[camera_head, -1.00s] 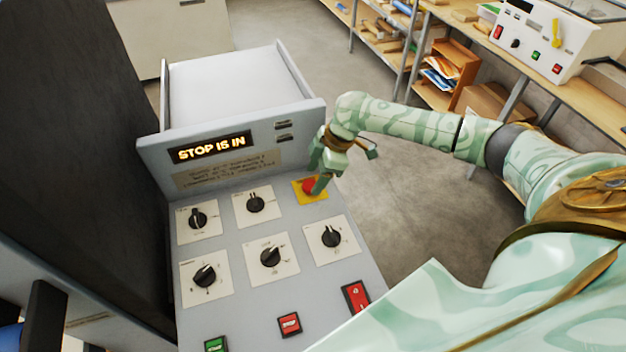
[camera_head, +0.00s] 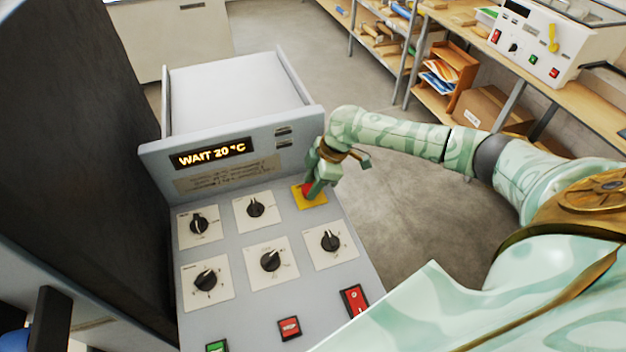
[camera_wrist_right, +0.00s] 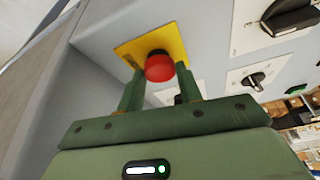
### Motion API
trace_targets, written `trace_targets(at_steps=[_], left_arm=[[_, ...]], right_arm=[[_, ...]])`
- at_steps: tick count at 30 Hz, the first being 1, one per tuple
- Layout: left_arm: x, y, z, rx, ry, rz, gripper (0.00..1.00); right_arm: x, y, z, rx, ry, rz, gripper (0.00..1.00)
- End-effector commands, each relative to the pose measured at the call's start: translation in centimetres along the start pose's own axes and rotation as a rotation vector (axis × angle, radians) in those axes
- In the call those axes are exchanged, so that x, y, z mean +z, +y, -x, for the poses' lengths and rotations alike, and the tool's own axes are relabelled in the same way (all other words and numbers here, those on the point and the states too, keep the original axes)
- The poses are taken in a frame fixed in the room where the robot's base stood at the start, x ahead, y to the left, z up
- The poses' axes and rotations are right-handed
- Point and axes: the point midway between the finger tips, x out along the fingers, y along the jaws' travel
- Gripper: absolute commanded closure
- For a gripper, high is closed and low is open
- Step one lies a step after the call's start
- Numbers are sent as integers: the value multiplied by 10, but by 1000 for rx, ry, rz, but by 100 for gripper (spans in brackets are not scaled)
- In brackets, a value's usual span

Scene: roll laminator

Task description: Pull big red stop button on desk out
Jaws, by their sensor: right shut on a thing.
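The big red stop button (camera_head: 307,190) sits on a yellow plate (camera_head: 318,201) at the upper right of the desk's control panel. In the right wrist view the red button (camera_wrist_right: 159,66) shows between the two fingers of my right gripper (camera_wrist_right: 158,78). My right gripper (camera_head: 313,187) is shut on the button, one finger on each side, and partly hides it in the head view. The display (camera_head: 212,154) on the desk reads "WAIT 20 °C". My left gripper is not in view.
Several black rotary knobs (camera_head: 270,261) on white plates fill the panel below. A red rocker switch (camera_head: 354,300), a red button (camera_head: 289,328) and a green button (camera_head: 216,347) lie near its front. A dark panel (camera_head: 85,150) rises at left.

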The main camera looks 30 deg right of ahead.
Motion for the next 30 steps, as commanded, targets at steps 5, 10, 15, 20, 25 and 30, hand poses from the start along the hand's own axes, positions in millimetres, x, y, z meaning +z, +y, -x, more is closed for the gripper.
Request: trace_targets(at_steps=[5, 10, 15, 20, 25, 30], left_arm=[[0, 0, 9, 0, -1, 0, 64], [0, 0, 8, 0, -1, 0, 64], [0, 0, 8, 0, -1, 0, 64], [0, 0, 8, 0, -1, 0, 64], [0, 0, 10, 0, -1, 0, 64], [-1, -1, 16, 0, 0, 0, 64]], right_arm=[[-3, 1, 5, 3, 3, 1, 100], [-3, 2, 6, 5, 6, 0, 59], [-3, 2, 5, 4, 4, 0, 43], [-2, 1, 5, 3, 3, 0, 43], [-2, 2, 20, 4, 3, -1, 43], [-1, 1, 61, 6, 1, 1, 43]])
